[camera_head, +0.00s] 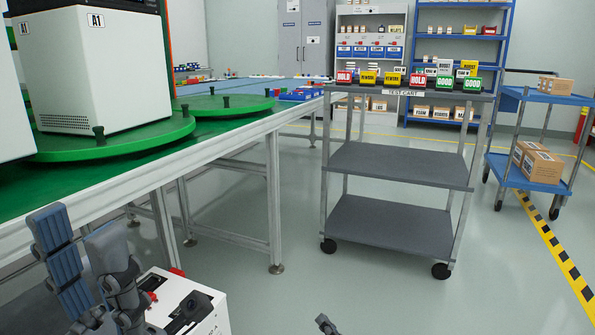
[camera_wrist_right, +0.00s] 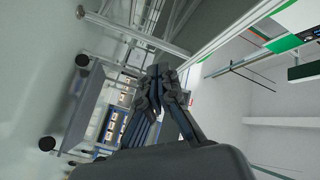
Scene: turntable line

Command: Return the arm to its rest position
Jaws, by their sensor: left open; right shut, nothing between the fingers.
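My left gripper (camera_head: 88,248) is at the lower left of the head view, in front of the green-topped line, with its blue-grey fingers spread apart. I see nothing between them. My right gripper (camera_wrist_right: 162,88) shows in the middle of the right wrist view, with its dark fingers together and nothing held. Only a small dark tip of it (camera_head: 325,325) shows at the bottom edge of the head view, over bare floor. The rest of my right arm is hidden from the head view.
A green turntable (camera_head: 130,140) carries a white machine labelled A1 (camera_head: 95,65). A second turntable (camera_head: 225,105) lies beyond. A blue trolley (camera_head: 540,185) with boxes is at right. The floor between line and cart is clear.

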